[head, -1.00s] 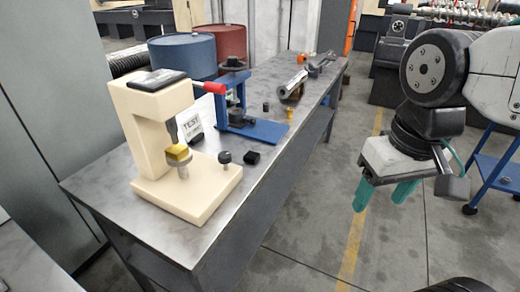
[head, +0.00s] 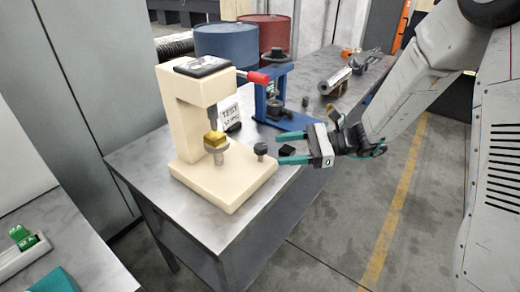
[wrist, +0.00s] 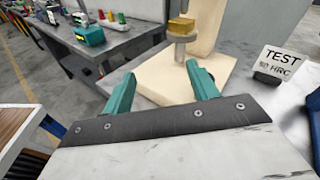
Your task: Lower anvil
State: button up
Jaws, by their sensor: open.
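A cream hardness tester (head: 190,110) stands on the near end of the grey bench. Its grey anvil (head: 217,147) sits on a short post above the base, with a yellow block (head: 216,138) on top, under the indenter. In the wrist view the anvil (wrist: 180,38) and yellow block (wrist: 180,26) show ahead, beyond my fingers. A black knob (head: 262,149) stands at the base's right side. My gripper (head: 280,149) is open and empty, its teal fingers pointing left towards the knob; contact cannot be told. It also shows in the wrist view (wrist: 163,85).
A red-ended lever (head: 258,77) sticks out from the tester's upper part. A TEST card (head: 231,115) and a blue press (head: 292,118) stand behind. Blue (head: 226,50) and red barrels (head: 267,35) stand at the back.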

aim_at(260, 149)
jog(key=w+f+m+t, duration=0.1)
jog(key=w+f, duration=0.1)
jog(key=w+f+m+t, duration=0.1)
jog(key=w+f+m, duration=0.1)
jog(key=w+f+m+t+y, duration=0.1)
jog(key=w+f+m+t, duration=0.1)
jog(key=shift+d, duration=0.3)
jog(key=shift+w+a, duration=0.1)
jog(key=shift+a, duration=0.15)
jog(key=x, duration=0.7)
jog(key=shift+a, duration=0.1)
jog(key=shift+c, duration=0.3)
jog(key=c, duration=0.9)
